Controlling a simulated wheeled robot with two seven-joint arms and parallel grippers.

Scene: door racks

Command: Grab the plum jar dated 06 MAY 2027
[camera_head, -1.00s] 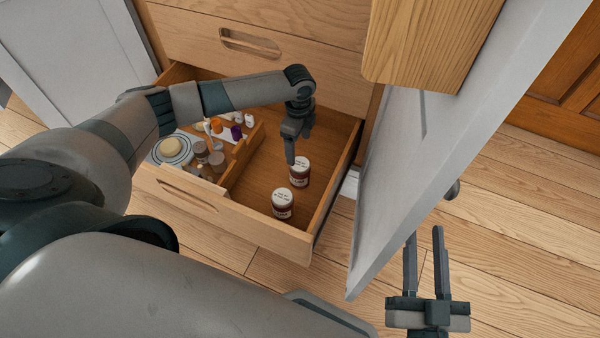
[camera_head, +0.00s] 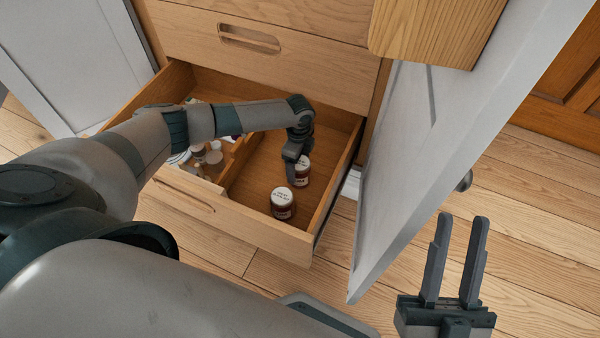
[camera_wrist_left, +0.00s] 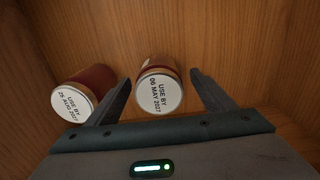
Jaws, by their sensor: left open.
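The jar dated 06 MAY 2027 (camera_wrist_left: 161,86) has a white lid and dark red contents; its lid reads "USE BY 06 MAY 2027" in the left wrist view. It stands between the two spread fingers of my left gripper, apparently not clamped. A second, similar jar (camera_wrist_left: 83,95), marked 25 AUG 2027, is outside the left finger. In the head view my left gripper (camera_head: 292,174) is low at the farther jar (camera_head: 303,171), partly hiding it; the nearer jar (camera_head: 282,203) stands clear. My right gripper (camera_head: 462,218) is open and empty at lower right.
The jars stand in an open wooden drawer (camera_head: 240,226). A divider (camera_head: 238,165) separates them from small bottles (camera_head: 213,156) on the left. A grey door panel (camera_head: 405,170) stands open to the right. A wooden block (camera_head: 425,35) overhangs at upper right.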

